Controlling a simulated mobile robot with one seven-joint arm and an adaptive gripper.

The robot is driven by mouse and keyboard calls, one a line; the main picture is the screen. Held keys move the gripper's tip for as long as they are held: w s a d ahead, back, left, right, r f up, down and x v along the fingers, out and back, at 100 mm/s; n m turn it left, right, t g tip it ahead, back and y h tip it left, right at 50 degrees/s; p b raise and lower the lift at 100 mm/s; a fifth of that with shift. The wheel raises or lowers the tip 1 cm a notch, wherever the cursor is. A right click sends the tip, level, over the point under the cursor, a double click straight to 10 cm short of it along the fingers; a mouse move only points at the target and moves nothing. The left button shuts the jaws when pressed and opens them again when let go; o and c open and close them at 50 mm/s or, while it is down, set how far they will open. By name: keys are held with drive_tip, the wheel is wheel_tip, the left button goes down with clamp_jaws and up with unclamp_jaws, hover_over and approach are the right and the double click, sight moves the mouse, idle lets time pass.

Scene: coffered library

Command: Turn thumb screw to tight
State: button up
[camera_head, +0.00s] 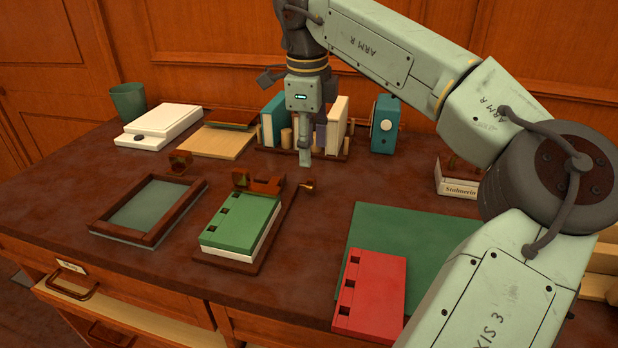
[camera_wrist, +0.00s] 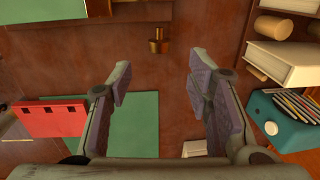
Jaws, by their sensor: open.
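The thumb screw is a small brass piece (camera_head: 308,186) at the right side of a wooden press (camera_head: 272,230); in the wrist view this brass screw (camera_wrist: 158,45) shows above the middle. A green book with white pages (camera_head: 240,222) lies on the press, with an orange-brown bracket (camera_head: 262,184) behind it. My gripper (camera_head: 305,160) points down above the table, behind the screw in the head view, and touches nothing visible. In the wrist view my gripper (camera_wrist: 158,82) is open and empty, its two fingers wide apart, with the screw beyond them. The screw's tightness cannot be told.
Books between bookends (camera_head: 338,122) and a teal box (camera_head: 386,124) stand at the back. A red book (camera_head: 370,295) lies on a green mat (camera_head: 415,240) at the right. A framed panel (camera_head: 148,210) lies left. Table between the press and mat is clear.

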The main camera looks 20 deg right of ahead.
sight(310, 180)
drive_tip(key=f, duration=0.8)
drive_tip(key=shift+w+d+f+p, duration=0.2)
drive_tip(key=shift+w+f+p, duration=0.15)
drive_tip(key=shift+c, duration=0.3)
clamp_jaws()
